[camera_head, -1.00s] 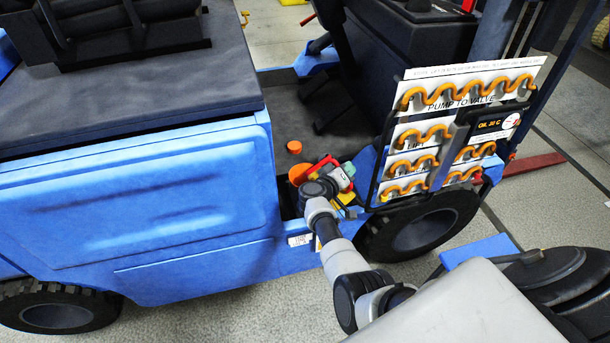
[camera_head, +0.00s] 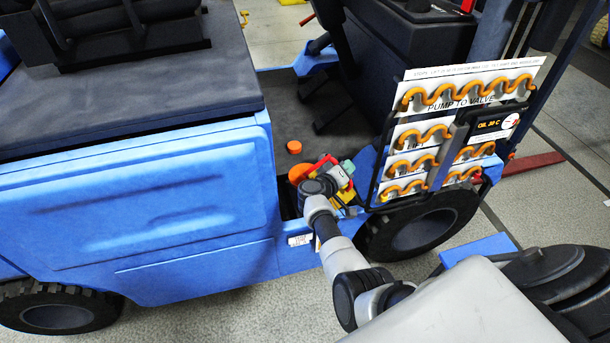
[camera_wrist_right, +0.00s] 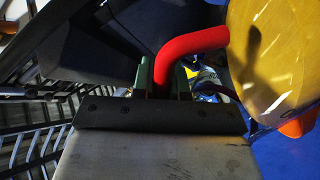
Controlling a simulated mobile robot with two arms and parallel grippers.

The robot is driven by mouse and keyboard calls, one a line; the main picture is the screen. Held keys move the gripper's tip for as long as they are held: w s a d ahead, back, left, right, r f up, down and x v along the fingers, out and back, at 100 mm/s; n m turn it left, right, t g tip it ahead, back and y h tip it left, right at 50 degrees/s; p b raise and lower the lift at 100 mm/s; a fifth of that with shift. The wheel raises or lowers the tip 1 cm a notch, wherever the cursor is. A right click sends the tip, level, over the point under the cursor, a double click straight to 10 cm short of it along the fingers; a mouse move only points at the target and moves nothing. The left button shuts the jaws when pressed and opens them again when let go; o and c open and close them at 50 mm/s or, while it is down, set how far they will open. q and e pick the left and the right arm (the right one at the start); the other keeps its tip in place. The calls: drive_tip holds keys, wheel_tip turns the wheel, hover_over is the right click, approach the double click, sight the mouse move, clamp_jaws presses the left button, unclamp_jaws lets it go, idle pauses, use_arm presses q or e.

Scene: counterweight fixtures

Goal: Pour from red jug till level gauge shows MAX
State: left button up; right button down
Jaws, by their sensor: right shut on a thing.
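My right gripper (camera_head: 342,175) is at the truck's step. In the right wrist view its green fingers (camera_wrist_right: 163,80) are shut on the red handle (camera_wrist_right: 190,43) of the jug. A large round yellow surface (camera_wrist_right: 268,55) sits at the handle's end; I cannot tell whether it is the jug's side or its contents. In the head view the red jug (camera_head: 325,160) is mostly hidden by my wrist. An orange round opening or cup (camera_head: 298,175) is just left of it. The level gauge and any flow are not readable. My left gripper is not in view.
An orange cap (camera_head: 294,147) lies on the dark floor of the blue truck (camera_head: 150,210). A panel (camera_head: 460,130) with orange wavy hoses and an "OIL 20 C" display (camera_head: 490,125) stands close on the right. A black wheel (camera_head: 420,230) is below it.

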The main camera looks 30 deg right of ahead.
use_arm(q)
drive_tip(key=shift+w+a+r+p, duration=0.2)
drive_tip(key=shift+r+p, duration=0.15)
use_arm(e)
drive_tip(key=shift+w+r+n, duration=0.35)
drive_tip(key=shift+r+n, duration=0.15)
drive_tip(key=shift+r, duration=0.15)
idle(1.2)
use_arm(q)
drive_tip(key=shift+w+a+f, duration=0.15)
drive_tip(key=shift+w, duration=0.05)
use_arm(e)
drive_tip(key=shift+w+a+n, duration=0.15)
drive_tip(key=shift+w+n, duration=0.1)
drive_tip(key=shift+n, duration=0.05)
idle(0.9)
